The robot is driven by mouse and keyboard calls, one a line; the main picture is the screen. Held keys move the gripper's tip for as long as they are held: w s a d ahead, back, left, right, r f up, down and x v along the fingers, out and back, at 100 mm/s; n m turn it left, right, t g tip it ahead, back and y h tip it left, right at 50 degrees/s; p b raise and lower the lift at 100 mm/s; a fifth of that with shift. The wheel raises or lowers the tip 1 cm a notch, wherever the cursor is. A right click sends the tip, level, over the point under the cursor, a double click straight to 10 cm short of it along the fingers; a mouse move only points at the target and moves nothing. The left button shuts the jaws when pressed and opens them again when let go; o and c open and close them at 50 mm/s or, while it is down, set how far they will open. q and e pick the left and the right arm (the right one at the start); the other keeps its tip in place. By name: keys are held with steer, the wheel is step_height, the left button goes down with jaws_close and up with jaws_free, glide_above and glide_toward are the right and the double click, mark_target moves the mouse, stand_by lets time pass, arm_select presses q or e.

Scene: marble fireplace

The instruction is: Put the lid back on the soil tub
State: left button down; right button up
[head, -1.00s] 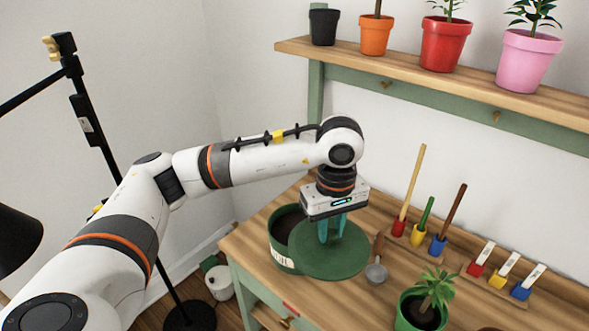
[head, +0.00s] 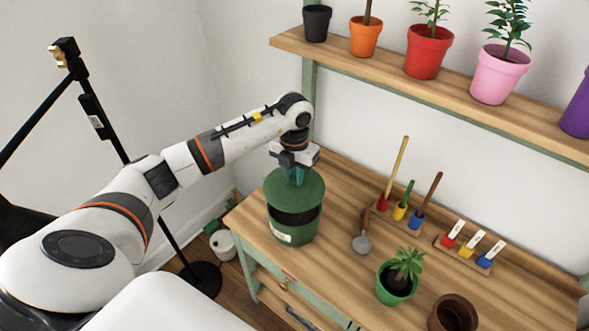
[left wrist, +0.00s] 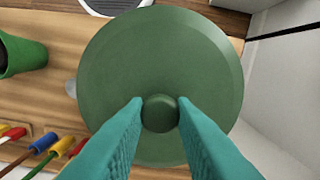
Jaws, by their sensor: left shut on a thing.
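The green soil tub (head: 297,232) stands at the left end of the wooden bench, with dark soil showing at the front of its opening. The round green lid (head: 300,197) is over the rear part of the tub, apart from the front rim; whether it touches the back rim is hidden. My left gripper (head: 294,180) is above the lid, shut on its knob. In the left wrist view, the teal fingers stand either side of the round knob (left wrist: 160,113), and the lid (left wrist: 160,60) hides the tub below. My right gripper is not in view.
A metal scoop (head: 362,242) lies right of the tub. Tools in coloured holders (head: 400,211) and small labels (head: 468,243) stand behind. A potted plant (head: 397,280) and a brown pot (head: 453,314) are at front right. A shelf (head: 420,85) of pots hangs above.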

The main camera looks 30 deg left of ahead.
mark_target(294, 185)
arm_select(q)
steer(key=shift+f+b, duration=1.5)
steer(key=shift+f, duration=0.9)
steer(key=shift+f+b, duration=0.55)
steer(key=shift+f, duration=0.15)
steer(key=shift+f+b, duration=0.15)
steer(key=shift+b, duration=0.15)
steer(key=c, duration=0.6)
jaws_free()
steer(key=shift+c, duration=0.2)
